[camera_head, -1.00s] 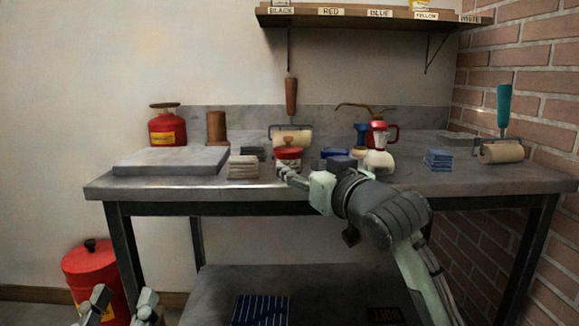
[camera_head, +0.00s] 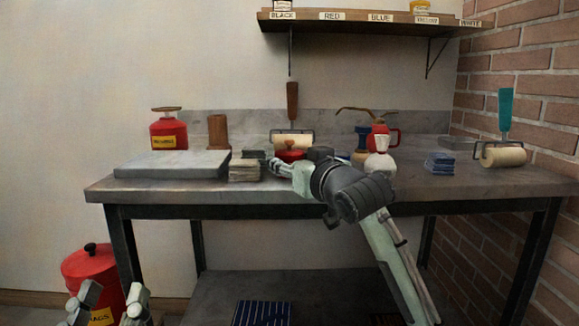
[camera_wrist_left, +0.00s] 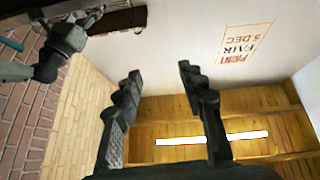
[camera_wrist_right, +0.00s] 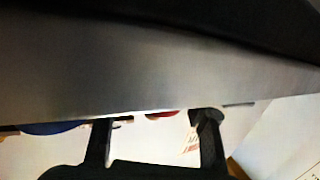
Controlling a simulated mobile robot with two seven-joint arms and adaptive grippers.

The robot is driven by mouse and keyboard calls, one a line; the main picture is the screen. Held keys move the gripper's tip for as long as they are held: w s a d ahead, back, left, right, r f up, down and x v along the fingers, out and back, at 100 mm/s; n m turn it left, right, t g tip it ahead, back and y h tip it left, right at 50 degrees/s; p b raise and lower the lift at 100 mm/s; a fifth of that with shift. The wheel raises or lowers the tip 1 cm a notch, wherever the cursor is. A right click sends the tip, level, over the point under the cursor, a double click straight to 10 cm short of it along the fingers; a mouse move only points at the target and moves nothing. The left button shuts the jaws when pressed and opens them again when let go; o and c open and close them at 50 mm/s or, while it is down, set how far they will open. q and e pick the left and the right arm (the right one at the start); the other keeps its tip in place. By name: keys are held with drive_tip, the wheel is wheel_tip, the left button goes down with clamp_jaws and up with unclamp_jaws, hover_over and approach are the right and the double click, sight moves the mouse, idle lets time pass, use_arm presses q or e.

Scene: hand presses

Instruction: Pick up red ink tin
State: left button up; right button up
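The red ink tin (camera_head: 290,152) stands on the bench in front of a wooden-handled roller. Its red lid and knob show; its lower body is hidden behind my right gripper. My right gripper (camera_head: 279,166) is at the tin's front left, fingers apart. I cannot tell whether it touches the tin. In the right wrist view the right fingers (camera_wrist_right: 156,128) stand wide apart, and a red patch shows between them near the edge of a grey surface. My left gripper (camera_head: 105,304) is low at the left, off the bench. In the left wrist view its fingers (camera_wrist_left: 155,85) are open and empty.
The bench (camera_head: 190,190) holds a grey slab (camera_head: 172,163), a block stack (camera_head: 244,170), a red can (camera_head: 168,132), a white bottle (camera_head: 379,164), blue blocks (camera_head: 439,162) and a teal-handled roller (camera_head: 502,154). A red rags bin (camera_head: 92,265) stands on the floor at the left.

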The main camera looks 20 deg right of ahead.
drive_tip(key=shift+c, duration=0.9)
drive_tip(key=shift+r, duration=0.1)
